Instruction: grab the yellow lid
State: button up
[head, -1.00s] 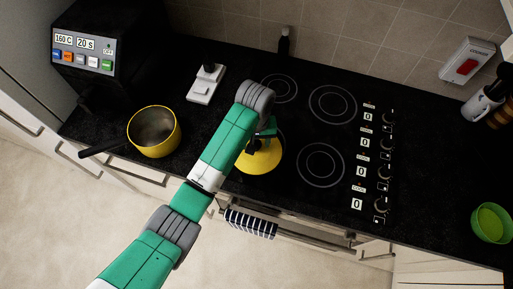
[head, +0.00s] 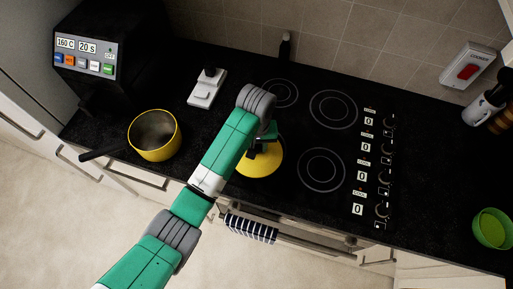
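The yellow lid (head: 262,164) lies on the black hob at its front left, over a burner area. My gripper (head: 262,146) is right over the lid's middle, at the lid's dark knob. My own wrist and arm cover part of the gripper and the far left of the lid. The fingers are small and dark against the knob, so I cannot tell whether they are open or closed on it.
A yellow saucepan (head: 154,134) with a black handle stands on the counter to the left. A black appliance (head: 88,50) and a white switch-like device (head: 207,88) stand behind. A green bowl (head: 491,228) is at the far right. A striped towel (head: 251,228) hangs in front.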

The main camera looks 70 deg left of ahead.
notch_tip(320, 180, up, 2)
jog(key=shift+d+r, duration=0.1)
jog(key=shift+d, duration=0.05)
jog(key=s+d+r+p, duration=0.1)
jog(key=s+d+p, duration=0.3)
jog(key=s+d, duration=0.6)
jog(key=shift+s+d+r, duration=0.2)
jog(key=shift+s+r, duration=0.1)
jog(key=shift+s, duration=0.5)
